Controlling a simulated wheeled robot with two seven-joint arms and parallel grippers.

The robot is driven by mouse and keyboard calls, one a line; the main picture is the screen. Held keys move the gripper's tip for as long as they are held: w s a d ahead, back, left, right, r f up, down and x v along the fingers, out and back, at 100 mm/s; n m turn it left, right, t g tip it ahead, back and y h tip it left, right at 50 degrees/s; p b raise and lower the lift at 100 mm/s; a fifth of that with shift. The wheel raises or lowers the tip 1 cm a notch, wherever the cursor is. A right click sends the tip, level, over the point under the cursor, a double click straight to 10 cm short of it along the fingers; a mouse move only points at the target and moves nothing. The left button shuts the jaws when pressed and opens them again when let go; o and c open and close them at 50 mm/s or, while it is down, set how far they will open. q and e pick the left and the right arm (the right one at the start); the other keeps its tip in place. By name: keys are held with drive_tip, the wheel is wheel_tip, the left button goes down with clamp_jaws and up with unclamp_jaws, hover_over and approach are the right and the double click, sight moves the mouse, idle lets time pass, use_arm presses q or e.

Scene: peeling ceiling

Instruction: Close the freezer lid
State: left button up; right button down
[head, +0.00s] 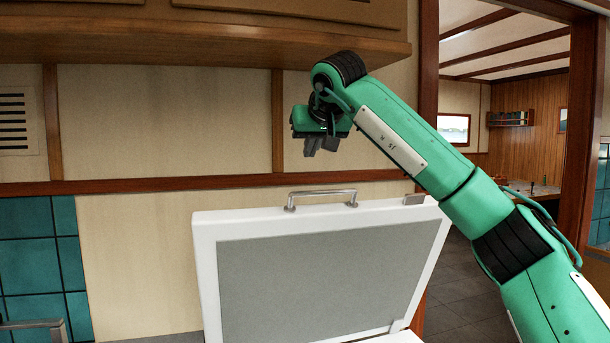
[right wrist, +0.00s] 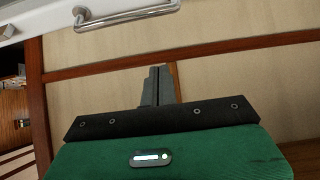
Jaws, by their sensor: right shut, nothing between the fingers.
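The freezer lid (head: 318,268) stands raised and tilted back, with a white rim and a grey inner panel. A metal handle (head: 321,198) sits on its top edge. The handle also shows at the top of the right wrist view (right wrist: 125,16), beside the lid's white edge (right wrist: 30,16). My right gripper (head: 322,146) is above the lid's top edge and handle, apart from both. Its fingers (right wrist: 157,87) are shut and empty. The freezer body is mostly below the head view. My left gripper is not in view.
A wooden cabinet (head: 200,35) overhangs the wall above, close to my right wrist. A beige panelled wall (head: 165,120) stands behind the lid. A doorway (head: 470,200) opens at the right. Teal tiles (head: 35,250) and a metal fixture (head: 35,328) are at the left.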

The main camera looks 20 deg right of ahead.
drive_tip(key=p, duration=0.2)
hover_over(304, 210)
drive_tip(key=w, duration=0.2)
drive_tip(key=f, duration=0.6)
drive_tip(key=shift+w+d+f, duration=0.1)
drive_tip(key=shift+w+f, duration=0.05)
drive_tip(key=shift+w, duration=0.05)
drive_tip(key=shift+s+f, duration=0.35)
drive_tip(key=shift+s, duration=0.25)
drive_tip(key=shift+s+f, duration=0.35)
drive_tip(key=shift+s, duration=0.2)
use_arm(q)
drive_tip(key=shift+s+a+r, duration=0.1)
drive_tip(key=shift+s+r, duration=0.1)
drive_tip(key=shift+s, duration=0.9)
use_arm(e)
drive_tip(key=shift+s+f, duration=0.35)
drive_tip(key=shift+s, duration=0.2)
drive_tip(key=shift+s, duration=0.1)
use_arm(q)
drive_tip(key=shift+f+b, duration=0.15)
drive_tip(key=shift+b, duration=0.2)
use_arm(e)
drive_tip(key=shift+s+f, duration=0.1)
